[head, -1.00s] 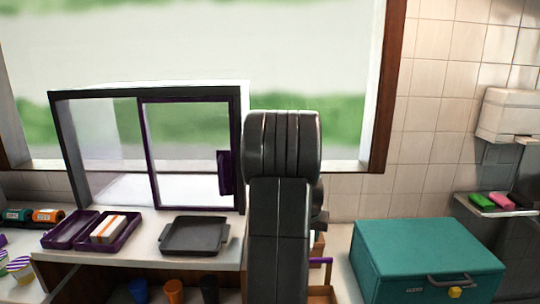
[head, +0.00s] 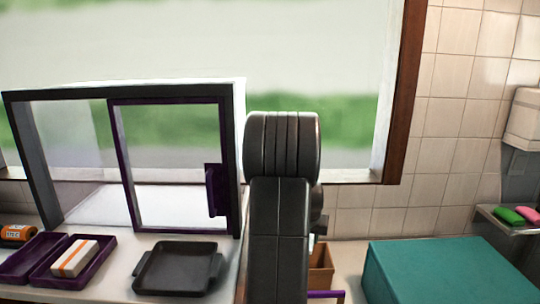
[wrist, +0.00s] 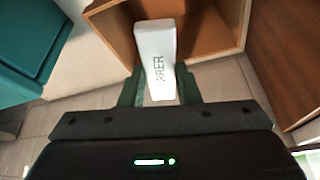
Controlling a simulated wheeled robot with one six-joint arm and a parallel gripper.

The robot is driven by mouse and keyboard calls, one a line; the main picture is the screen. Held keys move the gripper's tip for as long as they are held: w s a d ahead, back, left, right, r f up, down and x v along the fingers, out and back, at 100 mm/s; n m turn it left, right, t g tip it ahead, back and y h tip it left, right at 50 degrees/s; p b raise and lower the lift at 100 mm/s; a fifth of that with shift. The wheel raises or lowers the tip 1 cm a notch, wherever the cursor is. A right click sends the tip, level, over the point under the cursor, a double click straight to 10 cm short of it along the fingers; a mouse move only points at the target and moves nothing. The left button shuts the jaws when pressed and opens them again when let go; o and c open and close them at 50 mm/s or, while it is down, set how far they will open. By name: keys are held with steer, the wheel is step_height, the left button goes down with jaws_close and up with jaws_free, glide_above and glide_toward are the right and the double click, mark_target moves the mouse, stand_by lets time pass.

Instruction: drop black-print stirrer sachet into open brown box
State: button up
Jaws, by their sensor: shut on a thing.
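In the wrist view, my gripper (wrist: 160,88) is shut on a white sachet (wrist: 157,45) with dark print, of which the end "RRER" can be read. The sachet sticks out beyond the fingertips. The open brown box (wrist: 208,30) lies ahead, and the sachet's far end overlaps its opening in the picture. I cannot tell how high the sachet is above the box. In the head view, part of the brown box (head: 321,265) shows just right of my arm, which hides the gripper and sachet.
A teal case (head: 440,270) stands right of the brown box; it also shows in the wrist view (wrist: 30,40). A dark tray (head: 178,270) and a purple tray (head: 92,277) holding a white-orange box (head: 74,258) sit on the left counter. A sliding-window frame (head: 170,97) stands behind them.

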steer(key=shift+f+b, duration=0.55)
steer(key=shift+f, duration=0.8)
steer(key=o, duration=1)
steer(key=b+v, duration=0.1)
steer(key=v, duration=1.3)
steer(key=shift+f, duration=0.1)
